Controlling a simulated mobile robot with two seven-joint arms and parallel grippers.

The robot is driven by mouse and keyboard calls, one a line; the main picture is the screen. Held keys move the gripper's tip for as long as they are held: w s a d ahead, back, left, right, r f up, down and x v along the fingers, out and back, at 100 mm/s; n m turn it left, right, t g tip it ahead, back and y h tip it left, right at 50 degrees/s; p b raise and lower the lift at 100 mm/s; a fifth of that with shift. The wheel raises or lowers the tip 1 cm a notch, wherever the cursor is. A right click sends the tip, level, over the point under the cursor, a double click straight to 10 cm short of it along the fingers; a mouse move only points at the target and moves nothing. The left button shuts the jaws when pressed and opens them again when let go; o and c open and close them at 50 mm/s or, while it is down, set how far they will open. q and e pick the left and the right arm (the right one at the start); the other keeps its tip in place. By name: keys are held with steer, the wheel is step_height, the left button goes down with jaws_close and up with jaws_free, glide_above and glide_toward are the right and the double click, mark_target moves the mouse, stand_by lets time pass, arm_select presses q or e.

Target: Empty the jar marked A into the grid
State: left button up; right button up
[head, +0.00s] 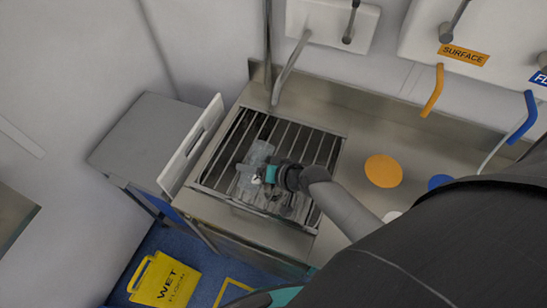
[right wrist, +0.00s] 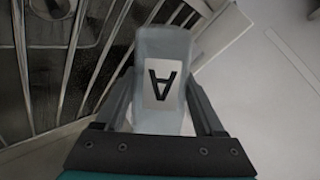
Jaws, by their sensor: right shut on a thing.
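My right gripper (head: 268,174) reaches in from the right over the slatted metal grid (head: 310,150) set in the counter. It is shut on a pale translucent jar (head: 257,157), held above the grid. In the right wrist view the jar (right wrist: 163,50) sits between my two fingers (right wrist: 162,108), its white label with a black A upside down in the picture. The jar's contents, and whether anything is running out, cannot be made out. Grey, blurred shapes show around the grid's front part below the gripper. My left gripper is not in view.
A white upright panel (head: 192,143) stands along the grid's left edge. A tap pipe (head: 290,68) rises behind the grid. An orange disc (head: 383,171) and a blue disc (head: 440,182) lie on the counter at right. A yellow wet-floor sign (head: 165,283) is on the floor.

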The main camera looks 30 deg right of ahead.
steer(key=shift+a+f+m+g+y+b, duration=0.2)
steer(key=shift+m+g+y+b, duration=0.1)
steer(key=shift+m+y+b, duration=0.3)
stand_by(0.6)
steer(key=shift+s+f+m+g+y+b, duration=0.15)
steer(key=shift+m+g+y+b, duration=0.1)
steer(key=shift+m+y+b, duration=0.35)
steer(key=shift+w+f+m+g+y+b, duration=0.15)
steer(key=shift+m+g+y+b, duration=0.2)
steer(key=shift+b, duration=0.45)
stand_by(1.5)
steer(key=shift+w+d+r+m+y, duration=0.25)
steer(key=shift+d+r+y, duration=0.25)
steer(key=shift+r+y, duration=0.15)
stand_by(1.5)
steer(key=shift+d+f+m+g+y+b, duration=0.1)
steer(key=shift+f+m+g+y+b, duration=0.3)
steer(key=shift+b, duration=0.55)
stand_by(0.8)
